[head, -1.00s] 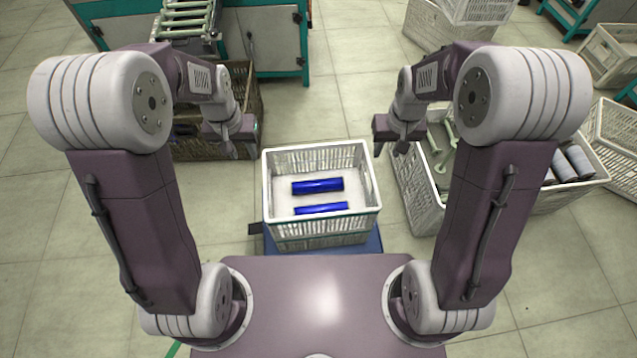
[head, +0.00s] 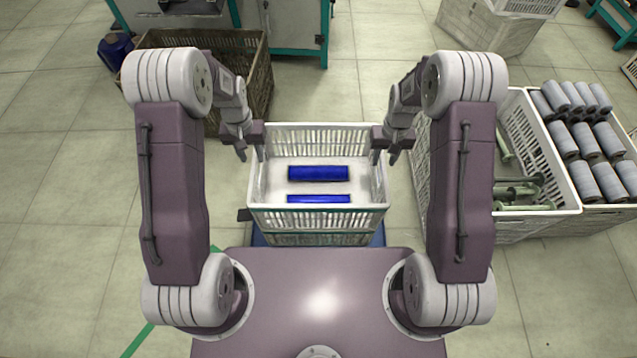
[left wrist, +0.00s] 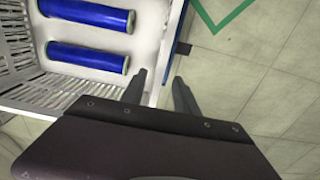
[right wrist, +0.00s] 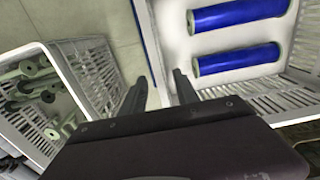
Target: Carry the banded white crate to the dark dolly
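The white crate (head: 290,220) with a teal band stands in front of me and holds blue cylinders (head: 318,173). It rests on a blue base (head: 377,237). My left gripper (head: 250,152) is open at its left wall, and my right gripper (head: 384,157) is open at its right wall. In the left wrist view the crate wall (left wrist: 166,62) lies between the open fingers. The right wrist view likewise shows the opposite wall (right wrist: 151,38) between the fingers. Neither gripper is visibly closed on the wall. I cannot make out a dark dolly.
A dark brown slatted crate (head: 262,88) stands behind on the left, with a blue container (head: 116,50) beside it. White crates on the right hold green spools (head: 517,190) and grey-blue rolls (head: 585,140). A teal-framed machine (head: 297,35) stands at the back. The left floor is open.

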